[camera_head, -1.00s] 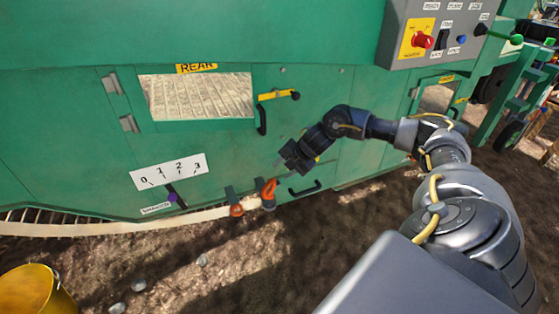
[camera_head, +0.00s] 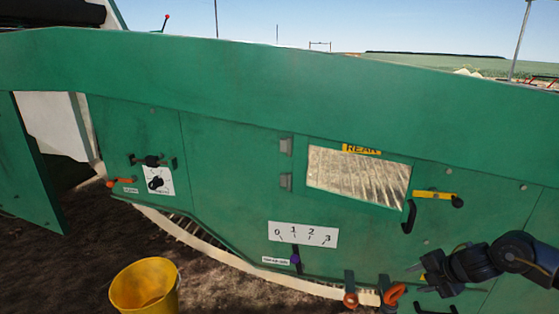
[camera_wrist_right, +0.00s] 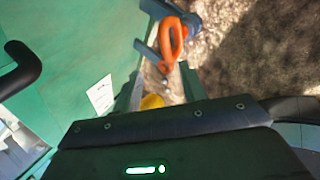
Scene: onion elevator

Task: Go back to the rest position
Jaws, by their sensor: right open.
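My right gripper (camera_head: 418,278) is at the lower right of the head view, its dark fingers apart and nothing seen between them. It is in front of the green machine's side panel (camera_head: 240,180), just right of an orange handle (camera_head: 393,293). In the right wrist view an orange loop handle (camera_wrist_right: 172,38) shows beyond the dark gripper body (camera_wrist_right: 165,150); I cannot tell from that view whether anything touches it. My left gripper is not in view.
A yellow bucket (camera_head: 145,287) stands on the soil. A green door (camera_head: 28,165) stands at the left.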

